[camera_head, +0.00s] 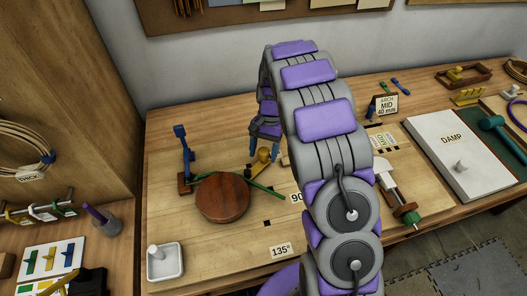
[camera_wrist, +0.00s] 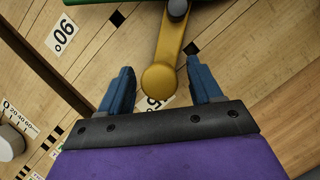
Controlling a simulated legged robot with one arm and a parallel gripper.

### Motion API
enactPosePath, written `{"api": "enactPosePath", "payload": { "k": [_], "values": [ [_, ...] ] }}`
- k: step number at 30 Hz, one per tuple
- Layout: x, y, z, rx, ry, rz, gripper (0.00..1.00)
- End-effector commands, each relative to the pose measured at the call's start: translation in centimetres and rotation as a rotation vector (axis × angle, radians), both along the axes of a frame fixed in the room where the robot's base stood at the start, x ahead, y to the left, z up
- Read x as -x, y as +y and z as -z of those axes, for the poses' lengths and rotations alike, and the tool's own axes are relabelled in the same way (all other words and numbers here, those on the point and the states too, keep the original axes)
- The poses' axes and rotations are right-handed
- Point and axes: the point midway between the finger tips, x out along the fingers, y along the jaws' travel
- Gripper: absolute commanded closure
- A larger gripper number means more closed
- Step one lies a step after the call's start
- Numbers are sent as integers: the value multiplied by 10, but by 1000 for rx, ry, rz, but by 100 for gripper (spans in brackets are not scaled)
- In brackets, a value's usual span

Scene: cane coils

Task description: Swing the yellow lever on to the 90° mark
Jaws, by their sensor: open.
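The yellow lever (camera_wrist: 168,52) ends in a round knob in the wrist view. My gripper (camera_wrist: 158,88) is open, with one blue finger on each side of the lever's knob and a gap visible at both sides. In the head view my gripper (camera_head: 264,149) hangs over the board by the lever. The 90° mark (camera_wrist: 62,35) lies to the left of the lever in the wrist view. Another label under the knob is partly hidden.
A green strip (camera_head: 262,184) reaches from the wooden block. A blue upright clamp (camera_head: 183,157) stands left of the block. A white dish (camera_head: 165,261) and the 135° label (camera_head: 281,251) are at the front. My arm hides the board's middle right.

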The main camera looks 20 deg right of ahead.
Motion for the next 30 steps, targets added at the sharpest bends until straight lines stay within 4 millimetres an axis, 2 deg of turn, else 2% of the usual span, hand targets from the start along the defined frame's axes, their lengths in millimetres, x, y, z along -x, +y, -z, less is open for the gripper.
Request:
{"api": "enactPosePath", "payload": {
  "k": [7, 26, 30],
  "values": [
    [0, 0, 0, 0, 0, 0, 38],
    [0, 0, 0, 0, 1, 0, 98],
    [0, 0, 0, 0, 1, 0, 100]
  ]
}}
